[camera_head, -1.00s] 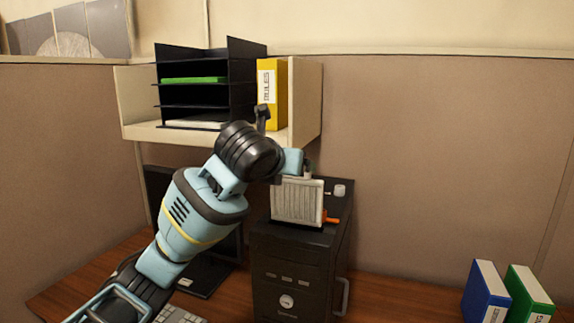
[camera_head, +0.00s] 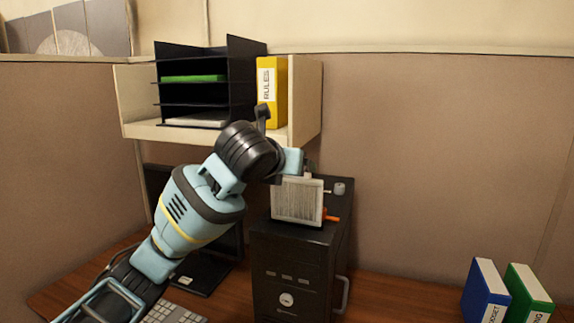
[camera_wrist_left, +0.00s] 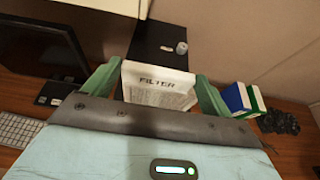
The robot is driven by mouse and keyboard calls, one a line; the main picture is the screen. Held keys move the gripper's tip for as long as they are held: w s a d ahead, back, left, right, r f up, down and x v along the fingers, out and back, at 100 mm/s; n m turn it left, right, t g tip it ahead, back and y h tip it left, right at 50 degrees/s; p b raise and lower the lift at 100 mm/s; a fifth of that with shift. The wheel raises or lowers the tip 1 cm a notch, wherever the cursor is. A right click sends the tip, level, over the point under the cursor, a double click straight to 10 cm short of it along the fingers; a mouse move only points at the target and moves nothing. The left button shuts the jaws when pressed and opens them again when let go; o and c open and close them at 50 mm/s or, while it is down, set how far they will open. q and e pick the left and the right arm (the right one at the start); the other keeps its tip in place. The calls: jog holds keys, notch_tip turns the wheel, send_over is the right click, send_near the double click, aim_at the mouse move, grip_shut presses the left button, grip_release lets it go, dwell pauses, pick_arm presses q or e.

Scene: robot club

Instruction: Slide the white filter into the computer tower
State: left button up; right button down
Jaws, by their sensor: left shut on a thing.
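The white filter (camera_head: 298,199) is a flat pleated panel in a pale frame. It stands upright at the top of the black computer tower (camera_head: 292,275); I cannot tell whether its lower edge is seated in a slot. My left gripper (camera_head: 307,170) is shut on the filter's upper edge. In the left wrist view the filter (camera_wrist_left: 158,84), with the word FILTER on it, sits between the green fingers of the gripper (camera_wrist_left: 160,85). The tower's dark top (camera_wrist_left: 160,45) shows beyond it. My right gripper is not in view.
An orange item (camera_head: 331,218) and a small grey cylinder (camera_head: 340,188) are on the tower's top. A shelf with a black tray rack (camera_head: 230,85) and yellow binder (camera_head: 271,92) hangs above. Blue (camera_head: 484,292) and green (camera_head: 527,294) binders stand at right. A keyboard (camera_head: 172,312) lies at lower left.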

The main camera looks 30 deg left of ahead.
aim_at(290, 206)
pick_arm(q)
jog(key=shift+f, duration=4.9)
dwell(3.1)
